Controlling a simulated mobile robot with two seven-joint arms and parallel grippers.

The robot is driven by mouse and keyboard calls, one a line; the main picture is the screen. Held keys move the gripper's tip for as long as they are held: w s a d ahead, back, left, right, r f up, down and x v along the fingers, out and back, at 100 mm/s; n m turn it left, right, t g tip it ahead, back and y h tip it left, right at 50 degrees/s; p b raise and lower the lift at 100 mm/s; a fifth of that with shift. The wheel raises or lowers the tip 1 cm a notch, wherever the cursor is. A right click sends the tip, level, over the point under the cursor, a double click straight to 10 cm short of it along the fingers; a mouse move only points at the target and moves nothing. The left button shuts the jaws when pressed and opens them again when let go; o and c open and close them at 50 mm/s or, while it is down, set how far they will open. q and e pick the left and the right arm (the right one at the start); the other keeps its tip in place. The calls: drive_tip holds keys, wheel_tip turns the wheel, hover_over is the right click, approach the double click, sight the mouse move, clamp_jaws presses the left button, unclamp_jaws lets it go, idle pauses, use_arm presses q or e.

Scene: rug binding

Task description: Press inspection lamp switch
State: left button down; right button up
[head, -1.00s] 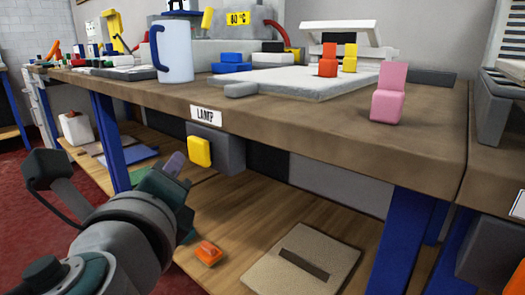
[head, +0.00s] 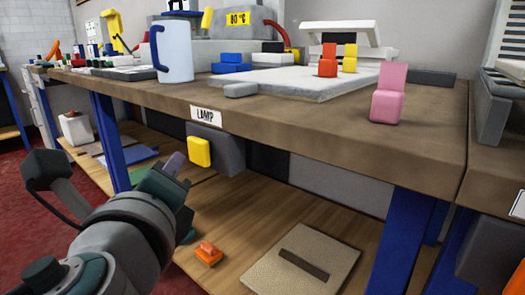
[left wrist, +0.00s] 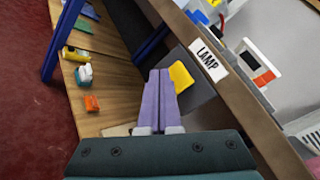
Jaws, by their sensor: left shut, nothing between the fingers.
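The lamp switch is a yellow button (head: 200,152) on a grey box (head: 229,150) under the table's front edge. A white LAMP label (head: 206,115) is on the edge above it. My left gripper (head: 174,163) is just left of the button in the head view, with purple fingers shut and empty. In the left wrist view the shut fingers (left wrist: 158,100) point towards the grey box, and the yellow button (left wrist: 181,77) is just right of their tips. Contact with the button cannot be told. My right gripper is not in view.
The tabletop (head: 300,115) overhangs the box and carries a light blue mug (head: 174,52), a pink block (head: 388,95) and other items. A lower wooden shelf (head: 240,215) holds an orange piece (head: 208,254) and a beige mat (head: 335,262). Blue table legs (head: 400,235) stand at the right.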

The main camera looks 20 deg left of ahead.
use_arm(q)
drive_tip(key=shift+w, duration=0.1)
idle(0.6)
drive_tip(key=shift+w+d, duration=0.2)
drive_tip(key=shift+w, duration=0.15)
drive_tip(key=shift+w+d, duration=0.2)
drive_tip(key=shift+w, duration=0.3)
idle(0.6)
drive_tip(key=shift+s, duration=0.15)
drive_tip(key=shift+s+a+p, duration=0.35)
drive_tip(key=shift+s+p, duration=0.05)
drive_tip(key=shift+s, duration=0.35)
drive_tip(key=s+a+p, duration=0.1)
drive_tip(key=s+a, duration=0.1)
drive_tip(key=s, duration=0.3)
drive_tip(key=shift+s+a, duration=0.15)
drive_tip(key=shift+s, duration=0.15)
